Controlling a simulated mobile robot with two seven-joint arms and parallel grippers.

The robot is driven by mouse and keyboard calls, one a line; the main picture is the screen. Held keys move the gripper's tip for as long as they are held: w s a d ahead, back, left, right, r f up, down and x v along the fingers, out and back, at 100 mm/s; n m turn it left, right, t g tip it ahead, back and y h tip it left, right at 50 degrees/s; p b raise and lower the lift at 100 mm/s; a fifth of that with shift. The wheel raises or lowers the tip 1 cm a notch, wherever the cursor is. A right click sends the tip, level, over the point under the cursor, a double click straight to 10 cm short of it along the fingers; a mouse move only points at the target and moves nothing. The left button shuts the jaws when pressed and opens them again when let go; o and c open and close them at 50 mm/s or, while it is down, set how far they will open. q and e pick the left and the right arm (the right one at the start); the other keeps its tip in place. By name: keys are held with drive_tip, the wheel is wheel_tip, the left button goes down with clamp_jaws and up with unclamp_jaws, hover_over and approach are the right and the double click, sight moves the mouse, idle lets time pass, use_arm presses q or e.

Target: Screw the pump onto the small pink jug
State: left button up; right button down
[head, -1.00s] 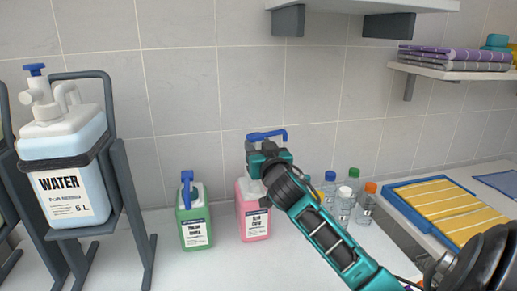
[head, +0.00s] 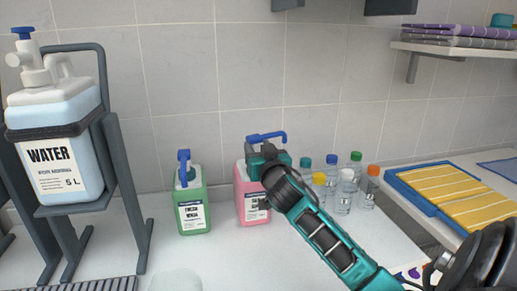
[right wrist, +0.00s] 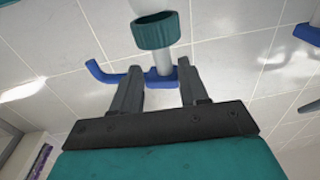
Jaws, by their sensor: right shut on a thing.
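The small pink jug (head: 250,205) stands on the white counter, upright, with its neck hidden behind my right gripper (head: 262,150). That gripper is shut on the pump (head: 268,136), whose blue spout shows above the fingers in the head view. In the right wrist view, the pump's blue head (right wrist: 160,75) lies between the fingertips, with a white stem and a teal collar (right wrist: 156,31). I cannot tell whether the collar touches the jug's neck. My left gripper is not in view.
A green jug (head: 190,208) with a blue pump stands left of the pink jug. Several small bottles (head: 345,190) stand close on its right. A large water canister (head: 55,145) sits in a grey stand (head: 120,185) at left. Folded yellow towels (head: 440,188) lie at right.

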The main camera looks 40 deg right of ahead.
drive_tip(key=shift+s+r+p, duration=0.1)
drive_tip(key=shift+p, duration=0.25)
idle(1.1)
idle(0.5)
drive_tip(key=shift+f+b, duration=0.3)
drive_tip(key=shift+f, duration=0.2)
drive_tip(key=shift+f, duration=0.6)
idle(1.0)
drive_tip(key=c, duration=0.5)
unclamp_jaws()
